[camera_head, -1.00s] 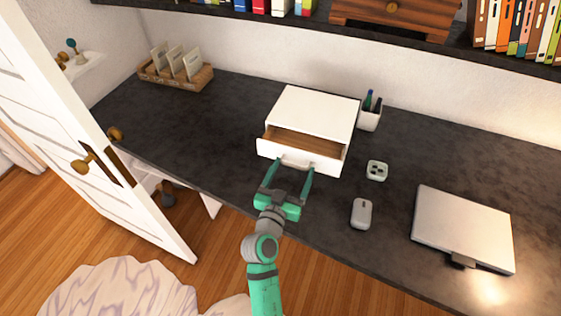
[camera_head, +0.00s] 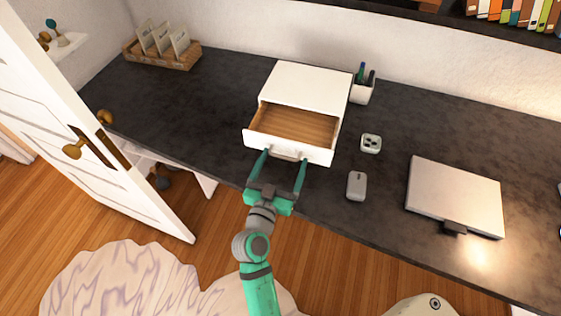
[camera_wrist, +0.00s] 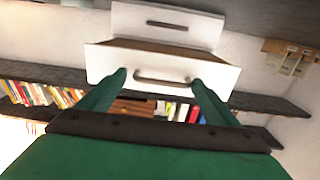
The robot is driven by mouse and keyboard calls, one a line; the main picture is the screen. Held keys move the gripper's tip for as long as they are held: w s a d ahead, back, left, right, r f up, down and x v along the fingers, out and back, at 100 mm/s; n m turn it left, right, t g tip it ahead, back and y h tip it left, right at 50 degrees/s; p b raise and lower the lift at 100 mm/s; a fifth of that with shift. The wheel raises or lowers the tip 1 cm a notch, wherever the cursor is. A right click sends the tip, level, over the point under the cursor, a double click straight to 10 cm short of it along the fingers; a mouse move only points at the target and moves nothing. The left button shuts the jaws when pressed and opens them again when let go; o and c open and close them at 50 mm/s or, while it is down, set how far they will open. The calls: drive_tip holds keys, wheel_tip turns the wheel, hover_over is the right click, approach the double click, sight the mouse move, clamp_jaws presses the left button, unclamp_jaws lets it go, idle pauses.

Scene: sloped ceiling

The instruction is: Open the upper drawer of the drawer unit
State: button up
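The white drawer unit (camera_head: 307,85) stands on the dark desk. Its upper drawer (camera_head: 290,147) is pulled well out, with a bare wooden inside. My gripper (camera_head: 283,156) is at the drawer's front, one green finger at each end of the grey bar handle. In the wrist view, which is upside down, the fingertips (camera_wrist: 158,78) flank the handle (camera_wrist: 162,81) at its ends; exact contact is hard to see. The closed lower drawer (camera_wrist: 140,20) shows beyond it in that view.
A pen cup (camera_head: 362,90) and a small white box (camera_head: 371,143) stand right of the unit. A card holder (camera_head: 163,53) is at the back left. An open door (camera_head: 105,130) stands at the left.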

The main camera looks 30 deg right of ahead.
drive_tip(key=shift+a, duration=0.15)
drive_tip(key=v, duration=1)
drive_tip(key=shift+s+a, duration=0.25)
drive_tip(key=s+a+f+n+t+y, duration=0.1)
drive_tip(key=s+a+f+n+y, duration=0.3)
drive_tip(key=a, duration=0.3)
drive_tip(key=s+a+f+n+t+y, duration=0.1)
drive_tip(key=s+a+f+n+y, duration=0.25)
drive_tip(key=a+f+y, duration=0.2)
drive_tip(key=s+a+r+n+y, duration=0.1)
drive_tip(key=s+a+y, duration=0.1)
drive_tip(key=s, duration=0.5)
drive_tip(key=s+a+r+n+t+y, duration=0.1)
drive_tip(key=s+a+r+y, duration=0.1)
drive_tip(key=s, duration=0.5)
drive_tip(key=shift+s+a+r, duration=0.15)
drive_tip(key=shift+a+r, duration=0.05)
